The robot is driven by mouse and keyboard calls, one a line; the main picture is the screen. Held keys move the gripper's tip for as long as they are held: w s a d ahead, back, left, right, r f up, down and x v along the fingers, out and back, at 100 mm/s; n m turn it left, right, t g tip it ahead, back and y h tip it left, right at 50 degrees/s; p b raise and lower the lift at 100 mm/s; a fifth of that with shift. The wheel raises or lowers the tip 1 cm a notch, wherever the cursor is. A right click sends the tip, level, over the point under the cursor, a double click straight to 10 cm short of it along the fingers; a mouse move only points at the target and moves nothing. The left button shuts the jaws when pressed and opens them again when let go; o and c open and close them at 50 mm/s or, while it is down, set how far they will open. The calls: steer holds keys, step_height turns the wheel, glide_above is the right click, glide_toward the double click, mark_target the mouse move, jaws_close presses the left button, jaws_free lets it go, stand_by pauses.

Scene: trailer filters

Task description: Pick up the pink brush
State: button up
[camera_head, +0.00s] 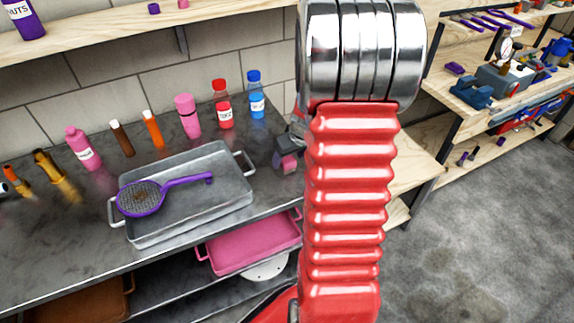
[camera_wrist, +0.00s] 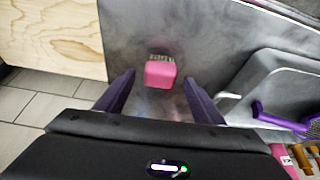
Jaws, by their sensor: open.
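The pink brush (camera_wrist: 160,75) lies on the grey metal counter in the wrist view, a pink block with short bristles along its far edge. It also shows in the head view (camera_head: 288,165), right of the metal tray and close beside my arm, partly hidden. My gripper (camera_wrist: 159,78) is open and empty in the wrist view, with one dark finger on each side of the brush in the picture. I see a gap between each finger and the brush. I cannot tell how high the fingers are above the counter.
A metal tray (camera_head: 228,203) with a purple strainer (camera_head: 140,198) stands left of the brush. Several bottles, including a red one (camera_head: 222,110), line the wall behind. A wooden board (camera_wrist: 50,35) borders the counter. A pink tray (camera_head: 250,246) sits on the shelf below.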

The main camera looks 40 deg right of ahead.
mark_target(288, 159)
steer(key=shift+x, duration=1.4)
steer(key=shift+c, duration=0.3)
steer(key=c, duration=1.1)
steer(key=shift+o, duration=0.2)
step_height(288, 159, up, 10)
steer(key=shift+r, duration=0.1)
